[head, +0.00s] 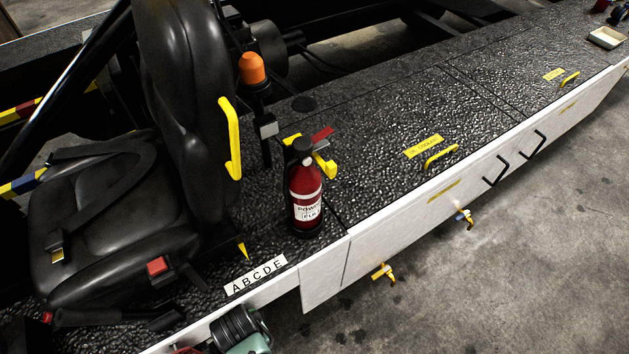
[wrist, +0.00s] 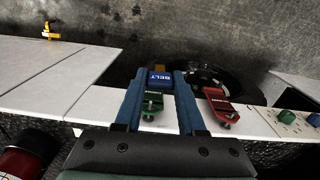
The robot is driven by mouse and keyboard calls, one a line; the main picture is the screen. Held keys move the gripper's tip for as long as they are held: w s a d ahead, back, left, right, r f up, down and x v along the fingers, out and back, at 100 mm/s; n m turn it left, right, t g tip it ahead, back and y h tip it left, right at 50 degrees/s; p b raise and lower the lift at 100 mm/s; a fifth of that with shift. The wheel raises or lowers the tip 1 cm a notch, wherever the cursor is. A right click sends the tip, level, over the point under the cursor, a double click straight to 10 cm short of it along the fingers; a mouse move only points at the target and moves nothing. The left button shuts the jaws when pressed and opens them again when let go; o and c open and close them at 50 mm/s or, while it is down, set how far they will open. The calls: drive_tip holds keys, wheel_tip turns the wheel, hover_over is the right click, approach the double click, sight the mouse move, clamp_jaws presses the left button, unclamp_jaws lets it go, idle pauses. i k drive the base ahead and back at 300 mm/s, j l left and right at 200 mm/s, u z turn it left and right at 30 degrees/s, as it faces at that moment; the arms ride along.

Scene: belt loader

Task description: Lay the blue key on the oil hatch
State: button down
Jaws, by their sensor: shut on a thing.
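In the wrist view, my gripper (wrist: 158,82) is shut on the blue key (wrist: 158,77), a blue block with white lettering that reads BELT. The key sits between the two blue fingertips, and its lower part is hard to make out. In the head view, the oil hatch (head: 395,178) is a dark textured deck panel with a yellow label and a yellow handle (head: 441,156). The hatch lies well to the upper right of the seat end, and its top is bare. My fingers and the blue key cannot be made out in the head view.
A green key (wrist: 152,106) and a red key (wrist: 217,104) are at the white panel near my fingers. A fire extinguisher (head: 304,190) stands between the black seat (head: 130,220) and the hatch. Orange-yellow valves (head: 384,272) jut from the white side. A small tray (head: 606,38) is far right.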

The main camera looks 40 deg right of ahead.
sight(351, 157)
drive_tip(key=l, duration=0.95)
drive_tip(key=k+l, duration=0.15)
drive_tip(key=l, duration=0.85)
